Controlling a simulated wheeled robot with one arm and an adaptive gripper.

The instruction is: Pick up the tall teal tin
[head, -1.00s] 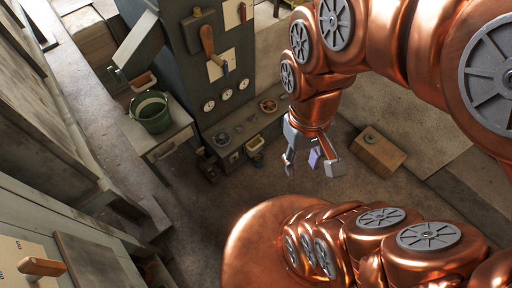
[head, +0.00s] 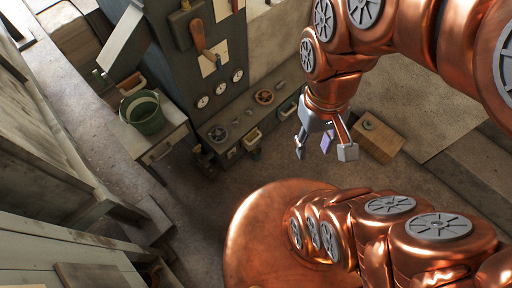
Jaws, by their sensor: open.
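I cannot make out a tall teal tin for certain. A small greenish thing (head: 256,154) shows under a yellow container (head: 252,138) at the low shelf's front; it is too small to tell what it is. My gripper (head: 324,151) hangs at the end of the copper arm, right of the low shelf, with its fingers spread. A pale violet piece (head: 327,141) shows between the fingers; I cannot tell whether it is part of the gripper.
A green bucket (head: 143,112) stands on a small table (head: 165,143) at left. The low shelf (head: 228,158) holds several small parts. A wooden box (head: 378,138) sits on the floor right of my gripper. The brown floor (head: 195,205) left of my base is clear.

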